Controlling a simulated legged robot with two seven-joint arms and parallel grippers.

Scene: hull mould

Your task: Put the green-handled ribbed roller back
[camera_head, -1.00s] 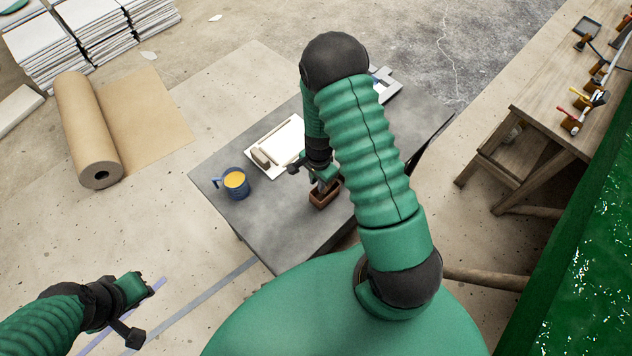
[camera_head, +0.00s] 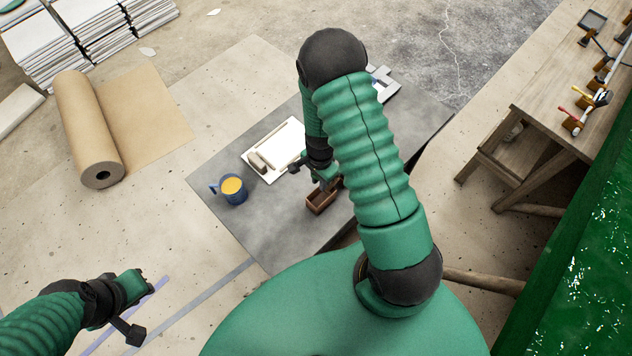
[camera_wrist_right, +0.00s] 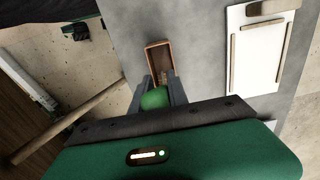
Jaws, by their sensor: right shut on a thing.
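My right gripper (camera_head: 328,184) is just above a small brown open-topped box (camera_head: 321,201) on the grey table. In the right wrist view the gripper (camera_wrist_right: 158,92) is shut on the rounded green handle (camera_wrist_right: 154,99) of the roller. A small pale part shows beyond the handle, against the inside of the box (camera_wrist_right: 158,46); whether it touches the box I cannot tell. The ribbed end is too small or hidden to make out. My left gripper (camera_head: 142,285) is at the lower left, away from the table; its jaws are unclear.
A blue mug (camera_head: 232,190) with yellow contents and a white board (camera_head: 277,146) lie left of the box on the grey table (camera_head: 270,215). A wooden bench with tools (camera_head: 560,110) stands at the right. A brown paper roll (camera_head: 88,130) lies on the floor.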

